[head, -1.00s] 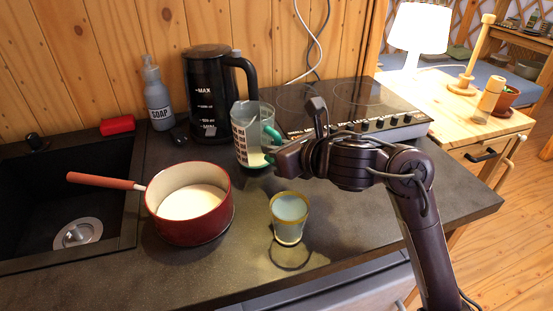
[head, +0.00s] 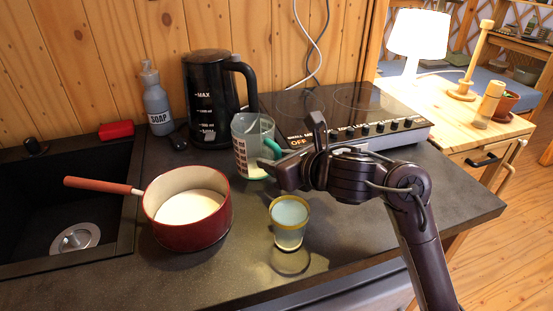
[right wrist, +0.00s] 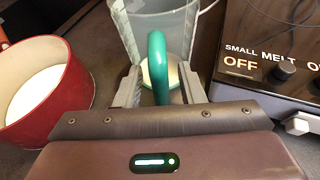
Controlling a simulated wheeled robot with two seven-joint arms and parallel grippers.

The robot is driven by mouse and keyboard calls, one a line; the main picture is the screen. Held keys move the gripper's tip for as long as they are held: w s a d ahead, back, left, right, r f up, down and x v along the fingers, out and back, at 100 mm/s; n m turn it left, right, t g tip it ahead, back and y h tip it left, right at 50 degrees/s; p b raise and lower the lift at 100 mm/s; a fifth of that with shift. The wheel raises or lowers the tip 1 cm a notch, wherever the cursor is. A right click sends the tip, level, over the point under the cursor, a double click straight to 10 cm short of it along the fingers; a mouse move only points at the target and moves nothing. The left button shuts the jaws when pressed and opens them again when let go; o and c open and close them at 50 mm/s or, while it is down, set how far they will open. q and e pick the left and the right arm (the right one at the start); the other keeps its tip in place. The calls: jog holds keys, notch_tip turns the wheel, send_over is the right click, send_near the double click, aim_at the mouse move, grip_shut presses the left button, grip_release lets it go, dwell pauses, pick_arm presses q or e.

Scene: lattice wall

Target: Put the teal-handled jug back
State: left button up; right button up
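The clear jug (head: 243,150) with the teal handle (head: 273,148) stands upright on the dark counter, in front of the kettle and beside the hob. A little pale liquid shows low inside it. My right gripper (head: 294,150) is at its handle side. In the right wrist view the handle (right wrist: 158,62) stands between the two fingers of the gripper (right wrist: 159,82), with a gap on each side, so the gripper is open around it. The jug body (right wrist: 135,28) is just beyond the fingertips. My left gripper is not in view.
A glass (head: 289,222) with pale liquid stands in front of the jug. A red pot (head: 185,232) of white liquid is to its left, a black kettle (head: 208,100) behind, a hob (head: 350,105) to the right. A sink (head: 60,195) is far left. The counter's right front is clear.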

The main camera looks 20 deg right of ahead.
jog(key=shift+r, duration=0.1)
jog(key=shift+r, duration=0.15)
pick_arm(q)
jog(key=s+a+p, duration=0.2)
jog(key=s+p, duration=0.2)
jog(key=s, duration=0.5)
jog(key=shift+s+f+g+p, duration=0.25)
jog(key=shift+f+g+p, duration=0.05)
pick_arm(e)
jog(key=v, duration=1.2)
jog(key=shift+d, duration=0.1)
